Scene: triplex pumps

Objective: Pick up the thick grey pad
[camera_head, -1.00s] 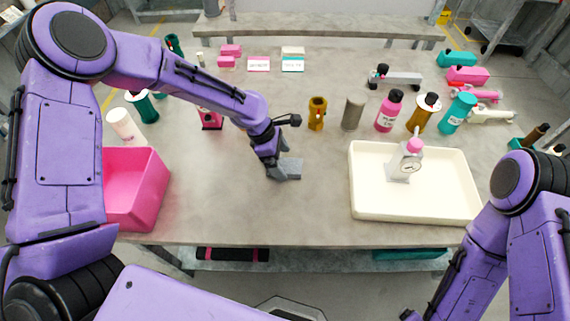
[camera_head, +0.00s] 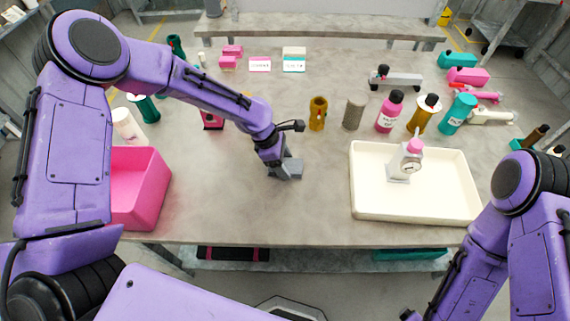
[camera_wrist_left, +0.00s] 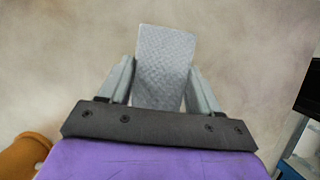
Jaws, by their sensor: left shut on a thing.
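The thick grey pad (camera_wrist_left: 165,65) is a textured grey block between the two fingers of my left gripper (camera_wrist_left: 162,85) in the left wrist view. In the head view the pad (camera_head: 293,168) shows beside the fingers of my left gripper (camera_head: 284,170), low over the middle of the table. The left gripper is shut on the pad. I cannot tell whether the pad touches the table. My right arm is at the right edge of the head view, and its gripper is not clearly visible.
A cream tray (camera_head: 362,207) holding a white dispenser with a pink top (camera_head: 405,160) is to the right. A pink bin (camera_head: 140,190) is at the left. Several bottles and cylinders stand behind the gripper. The table front middle (camera_head: 260,220) is clear.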

